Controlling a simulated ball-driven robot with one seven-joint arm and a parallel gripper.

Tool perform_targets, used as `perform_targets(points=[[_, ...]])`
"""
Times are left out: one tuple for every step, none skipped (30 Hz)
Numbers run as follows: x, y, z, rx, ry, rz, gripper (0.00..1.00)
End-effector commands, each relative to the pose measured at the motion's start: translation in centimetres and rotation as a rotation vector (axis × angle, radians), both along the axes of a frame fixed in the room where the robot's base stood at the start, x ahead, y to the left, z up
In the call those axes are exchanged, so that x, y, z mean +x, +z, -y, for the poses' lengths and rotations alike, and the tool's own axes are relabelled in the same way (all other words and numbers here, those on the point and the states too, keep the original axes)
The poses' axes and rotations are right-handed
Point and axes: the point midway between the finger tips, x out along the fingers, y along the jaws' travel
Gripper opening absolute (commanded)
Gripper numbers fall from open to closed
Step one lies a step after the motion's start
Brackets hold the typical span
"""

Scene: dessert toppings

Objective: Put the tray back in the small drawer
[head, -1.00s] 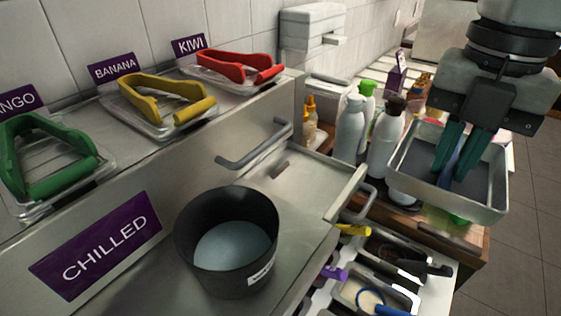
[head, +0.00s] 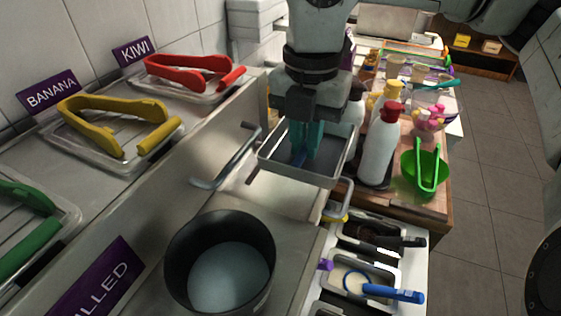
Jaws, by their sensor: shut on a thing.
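A rectangular metal tray (head: 331,166) hangs in my gripper (head: 303,158), whose teal fingers reach down into it. The small drawer (head: 288,200) is pulled out from the metal counter. The tray is above the drawer and hides much of it, including part of its front. The drawer's bar handle (head: 342,201) shows just right of and below the tray. How high the tray is above the drawer is hard to tell.
A black pot (head: 183,261) stands on the counter at the front. A grey handle (head: 228,162) sits close left of the tray. Bottles (head: 377,150) and a green basket (head: 425,165) stand on a wooden surface at right. Open compartments with utensils (head: 393,290) lie at lower right.

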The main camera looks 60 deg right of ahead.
Motion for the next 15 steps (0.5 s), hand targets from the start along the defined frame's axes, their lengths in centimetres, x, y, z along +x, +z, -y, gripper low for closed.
perform_targets(points=[[0.7,-0.9,-0.2,0.005,0.001,-0.004,0.00],[1.1,-1.4,-0.3,0.004,0.002,-0.005,0.00],[1.6,-2.0,-0.3,0.005,0.000,-0.004,0.00],[2.0,-2.4,-0.3,0.004,0.000,-0.004,0.00],[2.2,-2.8,-0.4,0.004,0.001,-0.004,0.00],[2.6,-3.3,-0.4,0.004,0.000,-0.003,0.00],[2.8,-3.5,-0.4,0.004,-0.001,-0.003,0.00],[3.0,-3.8,-0.4,0.004,-0.001,-0.003,0.00],[3.2,-4.0,-0.4,0.003,-0.001,-0.003,0.00],[3.3,-4.1,-0.4,0.002,-0.001,-0.001,0.00],[3.4,-4.3,-0.5,0.002,-0.001,-0.001,0.00],[3.6,-4.5,-0.5,0.003,-0.001,-0.002,0.00],[3.8,-4.8,-0.5,0.004,-0.001,-0.003,0.00],[4.0,-5.1,-0.6,0.003,-0.001,-0.004,0.00],[4.2,-5.5,-0.6,0.003,-0.001,-0.005,0.00]])
